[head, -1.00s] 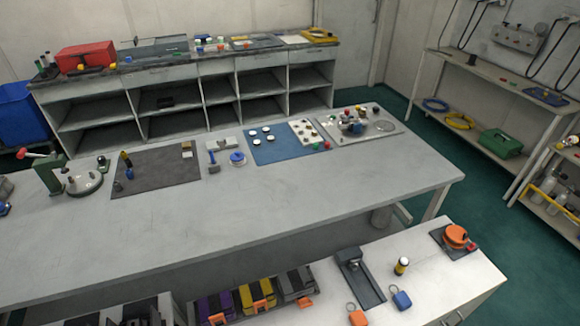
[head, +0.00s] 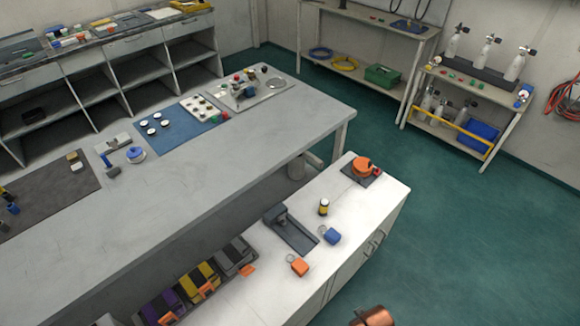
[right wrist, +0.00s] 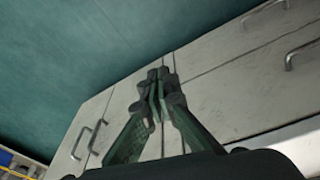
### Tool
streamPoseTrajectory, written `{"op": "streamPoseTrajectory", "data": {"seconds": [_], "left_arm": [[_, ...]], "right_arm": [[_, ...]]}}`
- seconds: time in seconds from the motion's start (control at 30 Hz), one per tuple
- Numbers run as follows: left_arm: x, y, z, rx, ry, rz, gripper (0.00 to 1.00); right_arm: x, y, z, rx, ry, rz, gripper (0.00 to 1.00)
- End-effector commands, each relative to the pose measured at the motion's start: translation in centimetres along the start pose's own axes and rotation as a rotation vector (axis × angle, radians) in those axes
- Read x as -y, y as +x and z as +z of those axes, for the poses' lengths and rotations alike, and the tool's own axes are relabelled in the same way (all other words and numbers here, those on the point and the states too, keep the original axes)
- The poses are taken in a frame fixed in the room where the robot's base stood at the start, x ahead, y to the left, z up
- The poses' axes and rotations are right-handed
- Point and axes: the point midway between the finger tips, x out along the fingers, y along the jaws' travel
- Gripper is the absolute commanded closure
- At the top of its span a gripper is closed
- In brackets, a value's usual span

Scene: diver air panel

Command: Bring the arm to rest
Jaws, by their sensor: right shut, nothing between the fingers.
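My right gripper (right wrist: 158,88) shows in the right wrist view with its two fingers together and nothing between them. Behind it are the pale cabinet fronts (right wrist: 215,75) with metal handles, and the green floor (right wrist: 90,45). The fingers appear apart from the cabinet, but the exact gap cannot be told. In the head view a copper-coloured part of my own arm shows at the bottom edge. My left gripper is in neither view.
In the head view, a white counter (head: 250,292) holds an orange reel (head: 362,167), a small yellow-black bottle (head: 323,207), and orange and blue tags. A long grey table (head: 190,190) stands behind it. Open green floor (head: 440,235) lies to the right.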

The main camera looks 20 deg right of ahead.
Motion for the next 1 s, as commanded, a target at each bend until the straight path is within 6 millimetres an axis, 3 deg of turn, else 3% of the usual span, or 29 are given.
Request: {"op": "streamPoseTrajectory", "data": {"seconds": [0.27,0.4,0.6,0.8,1.0], "left_arm": [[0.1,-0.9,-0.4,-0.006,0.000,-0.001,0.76],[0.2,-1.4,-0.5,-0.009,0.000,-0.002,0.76],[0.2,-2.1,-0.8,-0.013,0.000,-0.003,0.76],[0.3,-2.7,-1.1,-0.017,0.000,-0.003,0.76],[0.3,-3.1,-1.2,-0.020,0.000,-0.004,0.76]], "right_arm": [[1.5,10.5,4.1,0.046,-0.020,-0.019,1.00],[2.3,15.8,7.8,0.068,-0.033,-0.029,1.00],[3.3,21.7,14.6,0.103,-0.053,-0.041,1.00],[3.9,25.1,22.3,0.135,-0.074,-0.051,1.00],[4.0,26.1,27.9,0.156,-0.090,-0.057,1.00]]}}
